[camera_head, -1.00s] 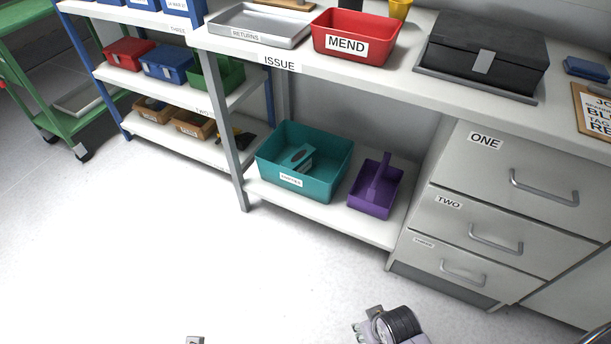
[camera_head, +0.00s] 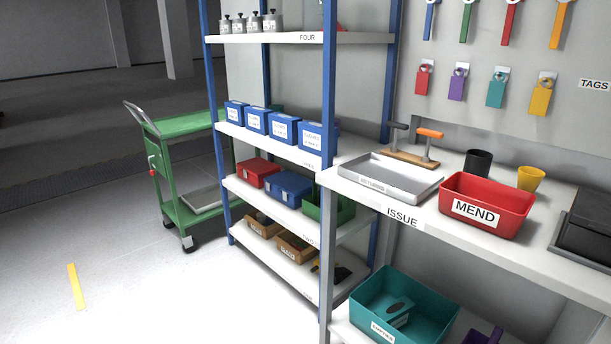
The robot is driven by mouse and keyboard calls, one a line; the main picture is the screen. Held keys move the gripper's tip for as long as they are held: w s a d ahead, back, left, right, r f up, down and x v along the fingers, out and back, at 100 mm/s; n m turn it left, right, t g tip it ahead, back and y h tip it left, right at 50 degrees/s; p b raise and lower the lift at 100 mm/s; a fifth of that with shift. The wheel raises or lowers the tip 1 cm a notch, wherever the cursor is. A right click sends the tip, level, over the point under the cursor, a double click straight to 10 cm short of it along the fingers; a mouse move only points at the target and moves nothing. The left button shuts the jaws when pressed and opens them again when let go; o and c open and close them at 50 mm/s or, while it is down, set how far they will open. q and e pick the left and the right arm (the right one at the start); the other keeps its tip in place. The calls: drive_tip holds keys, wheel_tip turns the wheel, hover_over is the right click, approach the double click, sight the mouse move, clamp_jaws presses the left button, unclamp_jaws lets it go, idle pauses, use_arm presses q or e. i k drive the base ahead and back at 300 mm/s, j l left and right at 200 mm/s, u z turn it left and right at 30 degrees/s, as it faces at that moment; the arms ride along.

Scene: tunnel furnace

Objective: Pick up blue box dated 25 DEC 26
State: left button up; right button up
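Several blue boxes with white labels stand in a row on a middle shelf of the rack: the leftmost (camera_head: 236,112), the second (camera_head: 257,120), the third (camera_head: 284,127) and the rightmost (camera_head: 315,137). Their label writing is too small to read, so I cannot tell which one is dated 25 DEC 26. Another blue box (camera_head: 288,187) sits one shelf lower, between a red box (camera_head: 258,171) and a green bin (camera_head: 330,208). Neither of my grippers shows in the head view.
A green cart (camera_head: 184,126) stands left of the rack. The issue bench (camera_head: 450,231) at right holds a grey returns tray (camera_head: 391,179) and a red MEND bin (camera_head: 487,204). A teal bin (camera_head: 405,309) is below. The floor (camera_head: 150,290) in front is mostly clear.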

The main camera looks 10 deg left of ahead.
sight(234, 109)
drive_tip(key=i+j+z, duration=0.1)
drive_tip(key=j, duration=1.35)
drive_tip(key=j+z, duration=0.1)
drive_tip(key=j, duration=1.35)
drive_tip(key=i, duration=0.05)
